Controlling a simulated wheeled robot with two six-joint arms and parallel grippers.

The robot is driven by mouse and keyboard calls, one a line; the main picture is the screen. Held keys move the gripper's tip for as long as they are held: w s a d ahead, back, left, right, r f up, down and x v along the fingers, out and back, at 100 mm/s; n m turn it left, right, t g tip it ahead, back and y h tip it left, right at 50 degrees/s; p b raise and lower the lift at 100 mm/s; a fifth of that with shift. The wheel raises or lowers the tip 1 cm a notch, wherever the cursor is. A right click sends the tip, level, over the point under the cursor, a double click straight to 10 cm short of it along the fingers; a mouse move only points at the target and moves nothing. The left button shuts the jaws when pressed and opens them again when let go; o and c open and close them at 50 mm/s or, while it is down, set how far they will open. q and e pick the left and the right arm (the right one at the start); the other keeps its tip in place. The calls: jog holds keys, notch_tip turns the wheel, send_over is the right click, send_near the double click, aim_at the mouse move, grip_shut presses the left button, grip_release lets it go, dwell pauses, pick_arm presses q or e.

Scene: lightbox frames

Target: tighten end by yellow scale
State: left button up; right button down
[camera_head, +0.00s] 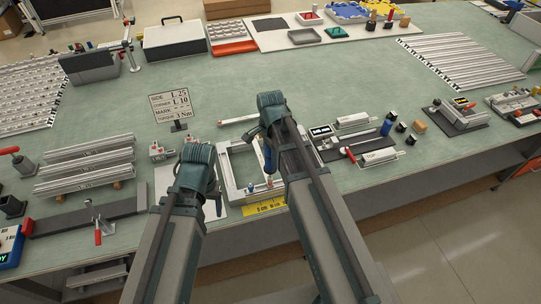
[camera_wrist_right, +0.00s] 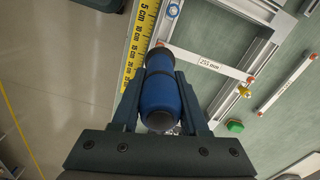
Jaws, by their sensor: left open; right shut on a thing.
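The aluminium frame (camera_head: 229,184) lies on a pale board on the bench, partly hidden by my arms. The yellow scale (camera_head: 265,207) lies along its near edge and also shows in the right wrist view (camera_wrist_right: 140,50). My right gripper (camera_wrist_right: 160,88) is shut on a blue screwdriver (camera_wrist_right: 160,105), whose front end points at the frame corner beside the scale. The blue tool also shows in the head view (camera_head: 268,158) above the frame's near right side. Whether its tip touches the corner I cannot tell. My left gripper (camera_head: 213,205) is open near the frame's left side, mostly hidden by its wrist.
A white bar marked 255 mm (camera_wrist_right: 205,62) crosses near the corner. A sign (camera_head: 170,106) stands behind the frame. Stacked profiles (camera_head: 85,168) lie left, and a clamp (camera_head: 98,222) stands nearby. The green bench behind the frame is largely clear.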

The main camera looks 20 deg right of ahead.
jog(key=shift+f+b, duration=1.1)
jog(key=shift+r, duration=0.1)
dwell(1.8)
jog(key=shift+r+p, duration=2.45)
jog(key=shift+p, duration=0.15)
jog(key=shift+w, duration=0.15)
